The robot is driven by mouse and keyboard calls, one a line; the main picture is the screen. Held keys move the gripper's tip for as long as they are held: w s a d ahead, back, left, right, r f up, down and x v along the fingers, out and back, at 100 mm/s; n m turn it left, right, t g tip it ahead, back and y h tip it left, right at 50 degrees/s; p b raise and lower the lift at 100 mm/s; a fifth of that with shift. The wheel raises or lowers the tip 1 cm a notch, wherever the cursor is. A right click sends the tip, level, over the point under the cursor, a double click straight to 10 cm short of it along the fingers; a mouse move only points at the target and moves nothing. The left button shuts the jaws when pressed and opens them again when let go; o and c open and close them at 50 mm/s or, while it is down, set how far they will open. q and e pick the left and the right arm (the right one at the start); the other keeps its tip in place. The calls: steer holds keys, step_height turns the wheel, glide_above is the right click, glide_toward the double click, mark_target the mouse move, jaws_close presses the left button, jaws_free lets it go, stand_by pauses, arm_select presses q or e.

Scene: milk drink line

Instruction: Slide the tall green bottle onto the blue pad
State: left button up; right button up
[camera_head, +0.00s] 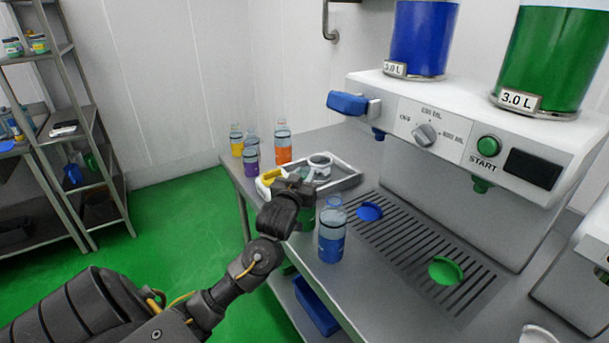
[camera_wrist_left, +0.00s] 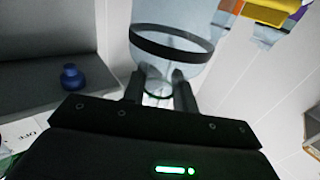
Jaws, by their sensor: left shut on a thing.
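My left gripper (camera_head: 298,190) is shut on the neck of a clear bottle near the table's left edge. The head view mostly hides this bottle behind the gripper, with some green (camera_head: 306,215) showing, so I take it as the tall green bottle. In the left wrist view, which is upside down, the fingers (camera_wrist_left: 160,88) close on the bottle's clear shoulder (camera_wrist_left: 172,48), with a dark band beyond. The round blue pad (camera_head: 369,211) lies on the slotted drip grate, right of the gripper and apart from it. My right gripper is not in view.
A bottle with blue contents (camera_head: 332,236) stands close in front of the held bottle. Several coloured bottles (camera_head: 283,143) and a grey tray (camera_head: 345,182) stand behind. A green pad (camera_head: 445,270) lies nearer on the grate (camera_head: 408,243). The dispenser (camera_head: 455,125) overhangs the grate.

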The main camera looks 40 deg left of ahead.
arm_select(q)
steer(key=shift+f, duration=0.4)
steer(key=o, duration=1)
steer(key=shift+s+a, duration=0.1)
steer(key=shift+o, duration=0.2)
steer(key=shift+w+a, duration=0.1)
steer(key=shift+w, duration=0.1)
steer(key=shift+s+d, duration=0.2)
steer(key=shift+s, duration=0.05)
steer(key=p+v, duration=0.3)
steer(key=v, duration=1.4)
steer(key=shift+p, duration=0.3)
steer(key=shift+s+f, duration=0.1)
